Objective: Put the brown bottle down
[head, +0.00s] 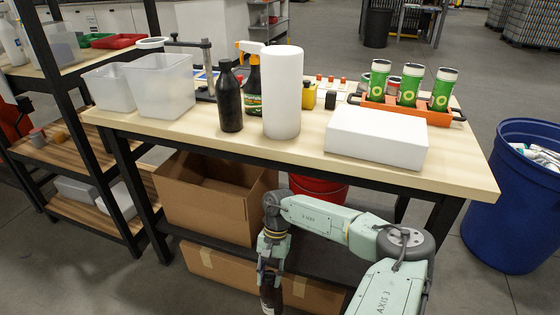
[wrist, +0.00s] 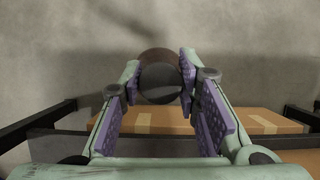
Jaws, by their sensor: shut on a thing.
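My gripper (head: 270,281) is low in front of the workbench, below its tabletop, and points down. It is shut on a dark brown bottle (head: 271,299), whose lower part is cut off by the bottom edge of the head view. In the wrist view my gripper (wrist: 160,82) has its purple pads on either side of the brown bottle (wrist: 158,54), seen end-on with its dark round cap toward the camera. The grey floor shows around the bottle; I cannot tell whether its base touches it.
The wooden tabletop (head: 360,180) holds a dark bottle (head: 229,98), a white cylinder (head: 282,92), a white box (head: 377,136) and clear bins (head: 160,85). Cardboard boxes (head: 215,195) sit beneath, close to my gripper. A blue barrel (head: 513,195) stands at right.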

